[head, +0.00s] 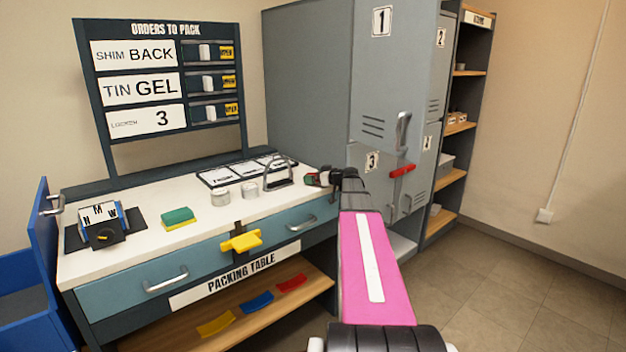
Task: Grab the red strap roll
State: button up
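My gripper (327,178) is at the right end of the packing table's white top, at the end of my pink arm. It is small and dark here, and I cannot tell whether its fingers are open or shut. A small dark piece with a bit of red (312,180) shows right at the fingertips. I cannot make out whether it is the red strap roll or whether it is held. A flat red piece (291,283) lies on the wooden lower shelf, well below my gripper, beside a blue piece (257,301) and a yellow piece (216,325).
The table top (150,262) carries a sponge (178,217), jars (220,197), a metal-framed item (279,172) and a dial box (102,235). A yellow catch (241,242) sits between the drawers. Grey lockers (310,90), one with a red handle (402,170), stand behind. Floor is clear at right.

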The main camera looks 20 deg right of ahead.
jog(key=c, duration=1)
jog(key=shift+c, duration=0.2)
jog(key=shift+r, duration=0.1)
